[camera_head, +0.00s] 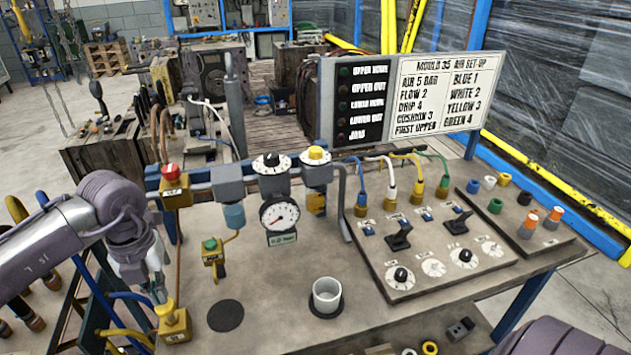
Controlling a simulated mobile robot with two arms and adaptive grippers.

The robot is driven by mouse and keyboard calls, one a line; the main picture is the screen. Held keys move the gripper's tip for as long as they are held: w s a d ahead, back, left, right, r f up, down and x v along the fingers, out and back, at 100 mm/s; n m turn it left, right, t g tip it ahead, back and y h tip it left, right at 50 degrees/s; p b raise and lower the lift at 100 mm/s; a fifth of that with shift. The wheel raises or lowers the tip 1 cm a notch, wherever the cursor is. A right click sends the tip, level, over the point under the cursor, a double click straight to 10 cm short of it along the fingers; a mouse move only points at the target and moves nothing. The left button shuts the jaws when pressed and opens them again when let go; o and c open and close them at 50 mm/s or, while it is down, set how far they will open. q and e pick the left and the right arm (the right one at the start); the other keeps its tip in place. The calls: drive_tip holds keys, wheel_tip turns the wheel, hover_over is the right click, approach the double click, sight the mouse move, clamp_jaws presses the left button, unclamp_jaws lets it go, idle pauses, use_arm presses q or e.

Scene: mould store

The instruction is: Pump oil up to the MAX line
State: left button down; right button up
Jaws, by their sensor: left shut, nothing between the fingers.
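My left gripper (157,292) is shut and empty. It points down just above a small yellow box (174,328) at the panel's lower left. I cannot tell whether its fingertips touch the box. A lubricator with a yellow top knob (317,153) hangs in the air line. Its bowl (316,203) below looks amber. The MAX line and oil level are too small to read. A blue-grey bowl (234,216) and a gauge (279,216) hang to its left. Only a link of my right arm shows at the lower right; its gripper is out of view.
A white cup (326,295) stands on a dark round pad beside a bare dark disc (225,315). A sloped control panel (430,245) with levers, dials and coloured hoses fills the right.

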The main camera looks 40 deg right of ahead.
use_arm(q)
drive_tip(key=shift+f+b, duration=1.65)
drive_tip(key=shift+f, duration=0.4)
drive_tip(key=shift+r, duration=0.15)
drive_tip(key=shift+r+p, duration=0.9)
drive_tip(key=shift+r, duration=1.15)
drive_tip(key=shift+f+b, duration=1.8)
drive_tip(key=shift+f, duration=0.4)
drive_tip(key=shift+r+p, duration=0.9)
drive_tip(key=shift+r, duration=1.3)
